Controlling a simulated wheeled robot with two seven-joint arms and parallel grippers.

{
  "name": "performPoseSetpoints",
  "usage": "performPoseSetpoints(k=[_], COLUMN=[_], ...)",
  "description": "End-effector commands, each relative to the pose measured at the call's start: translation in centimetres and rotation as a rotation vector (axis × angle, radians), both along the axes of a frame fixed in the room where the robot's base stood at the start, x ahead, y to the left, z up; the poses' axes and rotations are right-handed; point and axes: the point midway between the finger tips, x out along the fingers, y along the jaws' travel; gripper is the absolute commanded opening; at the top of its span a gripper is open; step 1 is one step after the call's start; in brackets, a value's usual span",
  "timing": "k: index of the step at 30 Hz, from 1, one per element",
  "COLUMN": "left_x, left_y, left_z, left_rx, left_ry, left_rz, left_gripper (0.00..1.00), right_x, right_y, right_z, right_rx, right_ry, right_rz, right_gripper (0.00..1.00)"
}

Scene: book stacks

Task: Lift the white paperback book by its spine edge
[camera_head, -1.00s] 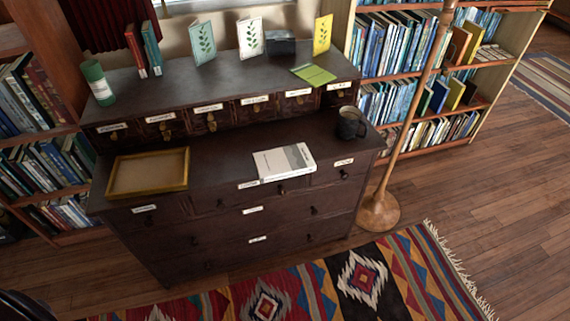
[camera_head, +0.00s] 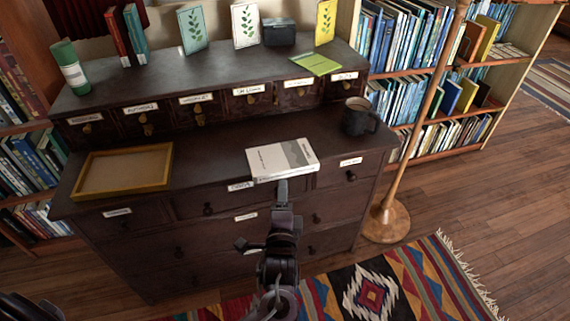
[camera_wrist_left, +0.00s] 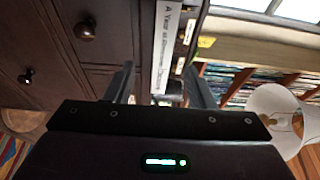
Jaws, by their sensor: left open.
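The white paperback book (camera_head: 282,158) lies flat on the lower top of the dark dresser, its spine edge at the front. Its spine (camera_wrist_left: 161,50), printed with dark lettering, shows in the left wrist view, ahead of the gap between the fingers. My left gripper (camera_head: 283,187) is just in front of the spine in the head view, its arm rising from the bottom. In the left wrist view the left gripper (camera_wrist_left: 161,85) is open, with its two fingers apart. I cannot tell whether the fingertips touch the book.
A dark mug (camera_head: 360,118) stands right of the book. A yellow-framed tray (camera_head: 166,165) lies to the left. The drawer unit (camera_head: 195,112) rises behind, bearing cards, books and a green cylinder (camera_head: 70,67). A wooden lamp pole (camera_head: 420,125) stands at the right.

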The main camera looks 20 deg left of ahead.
Motion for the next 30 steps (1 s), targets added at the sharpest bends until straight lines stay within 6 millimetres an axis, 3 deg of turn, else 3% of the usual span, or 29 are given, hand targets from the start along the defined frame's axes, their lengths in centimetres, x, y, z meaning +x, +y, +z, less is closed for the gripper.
performPoseSetpoints(k=[16,26,30], left_x=[6.4,7.2,7.2], left_y=[2.4,2.7,2.6], left_z=[0.3,0.3,0.3], left_rx=[0.007,0.005,0.005], left_ry=[-0.006,-0.003,-0.003], left_rz=[0.003,0.002,0.002], left_gripper=[0.49,0.49,0.32], right_x=[1.1,1.2,1.2], right_y=[0.7,0.8,0.8], right_z=[1.9,2.3,2.3], right_rx=[0.006,0.007,0.007], right_ry=[0.005,0.01,0.01], right_rz=[0.009,0.011,0.011], right_gripper=[0.0,0.0,0.0])
